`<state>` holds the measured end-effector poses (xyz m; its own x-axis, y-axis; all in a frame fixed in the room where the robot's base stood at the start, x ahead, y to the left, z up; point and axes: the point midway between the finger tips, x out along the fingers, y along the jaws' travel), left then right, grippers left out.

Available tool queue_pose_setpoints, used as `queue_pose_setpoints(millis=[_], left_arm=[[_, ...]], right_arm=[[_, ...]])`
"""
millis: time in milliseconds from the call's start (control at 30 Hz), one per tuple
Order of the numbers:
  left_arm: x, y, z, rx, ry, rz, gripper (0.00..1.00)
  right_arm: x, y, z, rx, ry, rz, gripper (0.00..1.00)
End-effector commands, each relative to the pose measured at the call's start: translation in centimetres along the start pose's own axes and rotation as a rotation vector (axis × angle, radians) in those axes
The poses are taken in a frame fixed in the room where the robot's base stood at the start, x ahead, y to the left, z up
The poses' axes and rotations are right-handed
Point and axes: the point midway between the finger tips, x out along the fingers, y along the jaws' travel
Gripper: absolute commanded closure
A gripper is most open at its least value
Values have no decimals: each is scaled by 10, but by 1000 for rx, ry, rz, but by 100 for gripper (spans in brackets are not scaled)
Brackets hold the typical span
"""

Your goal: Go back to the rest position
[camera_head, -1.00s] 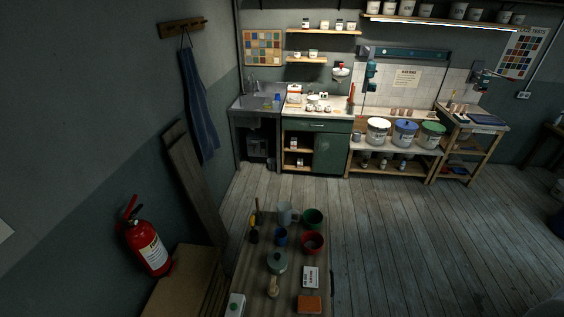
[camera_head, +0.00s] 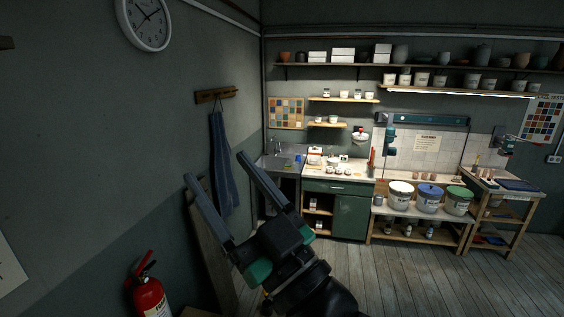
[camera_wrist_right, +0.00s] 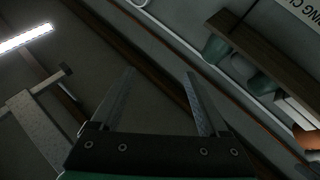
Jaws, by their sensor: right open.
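My right gripper (camera_head: 217,177) is raised in the lower middle of the head view, its two long grey fingers pointing up and to the left. The fingers are spread apart with nothing between them. In the right wrist view the same gripper (camera_wrist_right: 158,88) shows two separate fingers with an empty gap. The gripper is in front of the wall corner and touches nothing that I can see. My left gripper is in neither view.
A blue apron (camera_head: 223,165) hangs on the left wall below a clock (camera_head: 146,22). A red fire extinguisher (camera_head: 149,296) is at lower left. A green cabinet (camera_head: 349,216) and a bench with lidded buckets (camera_head: 429,199) stand along the back wall. The floor (camera_head: 410,275) at right is clear.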

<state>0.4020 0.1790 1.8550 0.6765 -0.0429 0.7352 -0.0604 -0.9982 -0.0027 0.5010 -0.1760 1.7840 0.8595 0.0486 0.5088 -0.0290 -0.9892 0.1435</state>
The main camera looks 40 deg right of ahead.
Motion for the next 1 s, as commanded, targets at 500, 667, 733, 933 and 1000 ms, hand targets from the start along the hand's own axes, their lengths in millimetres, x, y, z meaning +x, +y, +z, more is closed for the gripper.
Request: queue_pose_setpoints(millis=[500, 667, 733, 933, 1000], left_arm=[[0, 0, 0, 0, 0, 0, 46], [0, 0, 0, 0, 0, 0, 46], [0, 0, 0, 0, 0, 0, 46], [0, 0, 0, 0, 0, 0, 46], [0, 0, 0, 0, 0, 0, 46]], right_arm=[[-50, 17, -112, 169, 294, 19, 22], [-50, 17, -111, 168, 293, 19, 22], [-50, 16, -111, 168, 293, 19, 22], [-50, 16, -111, 167, 292, 19, 22], [-50, 16, -111, 167, 292, 19, 22]])
